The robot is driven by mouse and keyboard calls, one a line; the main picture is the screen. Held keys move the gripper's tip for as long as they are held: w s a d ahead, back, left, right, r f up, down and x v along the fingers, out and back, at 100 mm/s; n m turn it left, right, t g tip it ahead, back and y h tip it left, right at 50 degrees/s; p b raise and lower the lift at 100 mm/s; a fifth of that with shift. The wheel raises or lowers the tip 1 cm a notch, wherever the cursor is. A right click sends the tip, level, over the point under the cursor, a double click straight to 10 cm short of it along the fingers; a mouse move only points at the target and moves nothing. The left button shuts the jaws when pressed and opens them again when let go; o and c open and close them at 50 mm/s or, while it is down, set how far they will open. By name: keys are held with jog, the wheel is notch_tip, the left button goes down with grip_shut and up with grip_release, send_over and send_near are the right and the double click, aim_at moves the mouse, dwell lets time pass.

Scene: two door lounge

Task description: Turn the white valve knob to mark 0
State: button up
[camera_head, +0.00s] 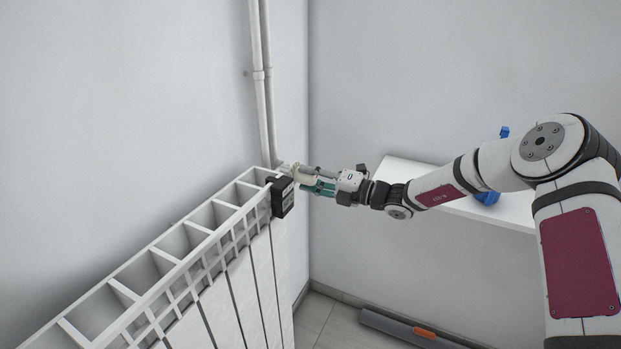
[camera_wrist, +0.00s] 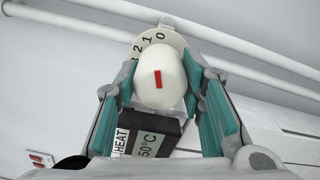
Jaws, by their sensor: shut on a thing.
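The white valve knob (camera_wrist: 167,65) sits in front of a cream dial plate (camera_wrist: 174,40) with printed numbers, among them 2, 1 and 0. A red mark (camera_wrist: 158,79) on the knob stands nearly upright in the wrist view, towards the 0 end of the scale; whether it lines up exactly with 0 I cannot tell. My gripper (camera_wrist: 163,88) has its teal-padded fingers on both sides of the knob, shut on it. In the head view my gripper (camera_head: 304,181) reaches the radiator's far end from the right, where the knob (camera_head: 296,169) is small and partly covered.
A black display box (camera_head: 282,196) hangs on the radiator (camera_head: 150,290), right below the knob; its label (camera_wrist: 152,144) reads 50°C and HEAT. White pipes (camera_head: 262,90) rise behind. A white shelf (camera_head: 510,212) with blue objects lies under my arm. A grey bar (camera_head: 390,328) lies on the floor.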

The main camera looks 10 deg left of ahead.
jog(key=shift+m, duration=0.6)
jog(key=o, duration=1.1)
jog(key=shift+o, duration=0.2)
jog(key=v, duration=1.2)
